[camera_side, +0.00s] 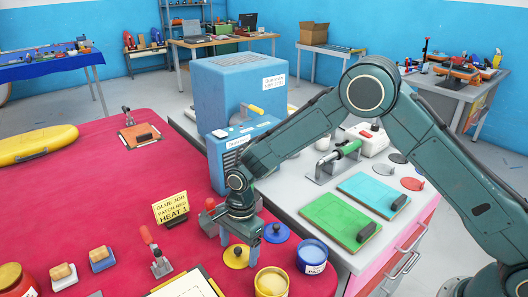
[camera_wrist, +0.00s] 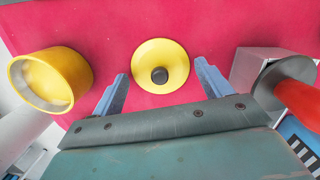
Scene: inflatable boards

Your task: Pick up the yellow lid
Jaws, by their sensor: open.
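The yellow lid (camera_side: 236,257) is a flat disc with a dark knob, lying on the red cloth just below my gripper. It also shows in the wrist view (camera_wrist: 173,58), with its black knob in the middle. My gripper (camera_wrist: 163,78) is open and empty, its two blue fingers on either side of the lid's near part. In the side view my gripper (camera_side: 238,240) points down above the lid, and the finger tips partly cover it. I cannot tell the exact gap between the fingers and the lid.
A yellow tin (camera_side: 271,283) and a blue tin (camera_side: 312,256) stand close in front and to the right. A blue lid (camera_side: 277,232) lies beside the yellow one. A red-handled clamp (camera_side: 155,254) and a yellow sign (camera_side: 170,209) stand to the left.

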